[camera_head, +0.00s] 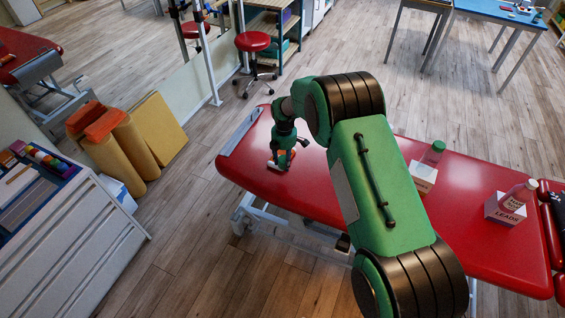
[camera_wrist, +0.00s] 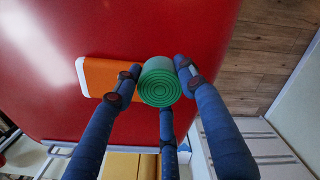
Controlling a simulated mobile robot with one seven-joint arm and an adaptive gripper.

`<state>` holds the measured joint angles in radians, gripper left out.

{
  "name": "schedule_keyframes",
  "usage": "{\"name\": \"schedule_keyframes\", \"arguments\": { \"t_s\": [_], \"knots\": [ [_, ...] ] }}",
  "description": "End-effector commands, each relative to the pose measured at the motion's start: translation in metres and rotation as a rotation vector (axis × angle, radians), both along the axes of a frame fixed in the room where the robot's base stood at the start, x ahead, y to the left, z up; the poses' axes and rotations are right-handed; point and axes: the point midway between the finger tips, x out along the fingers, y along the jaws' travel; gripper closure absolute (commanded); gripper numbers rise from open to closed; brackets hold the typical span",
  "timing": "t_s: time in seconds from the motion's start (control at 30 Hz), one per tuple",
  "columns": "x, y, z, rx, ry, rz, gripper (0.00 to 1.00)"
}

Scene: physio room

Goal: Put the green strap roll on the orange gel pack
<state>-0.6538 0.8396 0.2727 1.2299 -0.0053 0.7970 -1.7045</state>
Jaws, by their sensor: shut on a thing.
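The green strap roll (camera_wrist: 160,82) is held between the blue fingers of my gripper (camera_wrist: 158,73) in the wrist view, its ringed end facing the camera. The orange gel pack (camera_wrist: 101,77), with a white end, lies flat on the red couch, to the left of the roll and partly behind a finger. The roll covers the pack's right end in that view; whether they touch I cannot tell. The roll cannot be made out there.
The red couch (camera_head: 310,195) is mostly bare around the pack. A red stool (camera_head: 253,41) stands behind on the floor.

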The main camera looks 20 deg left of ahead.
Motion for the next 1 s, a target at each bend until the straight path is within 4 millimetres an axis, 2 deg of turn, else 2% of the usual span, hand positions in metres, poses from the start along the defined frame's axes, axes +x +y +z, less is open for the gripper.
{"name": "schedule_keyframes", "arguments": {
  "t_s": [0.1,0.27,0.7,1.0],
  "knots": [
    [0.013,0.009,-0.002,0.001,-0.001,0.0,0.85],
    [0.022,0.016,-0.003,0.001,-0.001,0.0,0.85],
    [0.024,0.018,-0.004,0.0,0.0,0.0,0.85],
    [0.024,0.017,-0.032,-0.001,0.001,0.0,0.85]
  ]
}}
